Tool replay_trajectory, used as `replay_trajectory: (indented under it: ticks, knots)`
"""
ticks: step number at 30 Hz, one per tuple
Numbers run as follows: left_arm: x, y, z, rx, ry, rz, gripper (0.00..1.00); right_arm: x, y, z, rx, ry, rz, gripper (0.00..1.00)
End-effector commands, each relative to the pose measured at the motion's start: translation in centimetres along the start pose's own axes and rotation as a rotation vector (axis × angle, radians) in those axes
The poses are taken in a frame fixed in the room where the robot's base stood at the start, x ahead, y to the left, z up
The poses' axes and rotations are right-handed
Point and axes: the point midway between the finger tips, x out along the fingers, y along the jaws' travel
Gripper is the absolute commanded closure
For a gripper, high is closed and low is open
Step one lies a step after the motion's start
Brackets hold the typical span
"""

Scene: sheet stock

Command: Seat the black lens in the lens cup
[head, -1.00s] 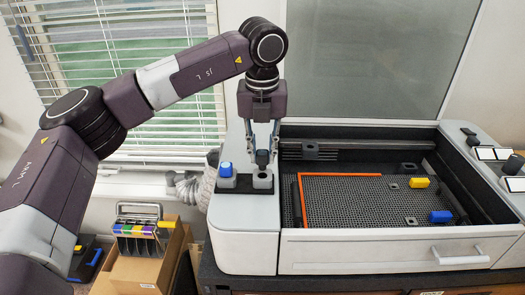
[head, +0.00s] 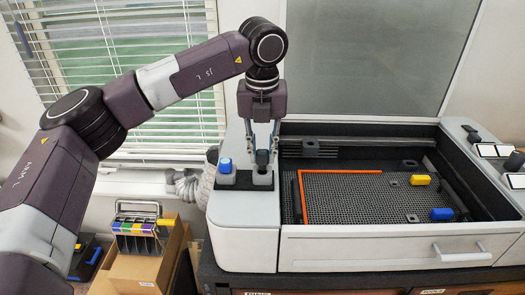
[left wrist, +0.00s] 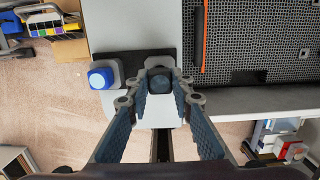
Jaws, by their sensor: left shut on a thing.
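The lens cup (head: 262,179) is a small grey block on a black strip on the machine's left top. My left gripper (head: 262,158) points straight down above it, shut on the black lens (head: 262,160). In the left wrist view the dark round lens (left wrist: 161,84) sits between the fingertips (left wrist: 160,76), in line with the cup. The lens is at the cup's mouth; I cannot tell whether it touches or is inside, since the fingers hide the contact. My right gripper is not in view.
A blue round-topped piece (head: 225,165) stands in a block just left of the cup. The open machine bed (head: 345,200) has an orange corner rail (head: 340,172), with yellow (head: 419,181) and blue (head: 441,214) blocks at its right. A cardboard box (head: 140,270) stands at lower left.

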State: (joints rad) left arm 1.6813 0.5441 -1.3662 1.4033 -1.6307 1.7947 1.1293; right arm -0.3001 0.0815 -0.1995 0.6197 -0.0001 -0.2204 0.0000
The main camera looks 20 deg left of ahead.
Motion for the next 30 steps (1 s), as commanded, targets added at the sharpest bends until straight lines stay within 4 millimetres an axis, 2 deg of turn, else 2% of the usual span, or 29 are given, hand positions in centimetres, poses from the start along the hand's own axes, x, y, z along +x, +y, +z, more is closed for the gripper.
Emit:
replay_trajectory:
  ticks: [8,20,30]
  knots:
    - [0.2,0.0,0.0,0.000,0.000,0.000,1.00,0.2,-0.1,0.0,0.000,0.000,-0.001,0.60]
    - [1.9,0.0,-0.2,0.000,0.000,-0.001,1.00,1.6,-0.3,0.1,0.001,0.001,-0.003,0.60]
    - [1.9,0.0,-0.2,0.000,0.000,0.000,1.00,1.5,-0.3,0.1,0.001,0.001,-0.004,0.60]
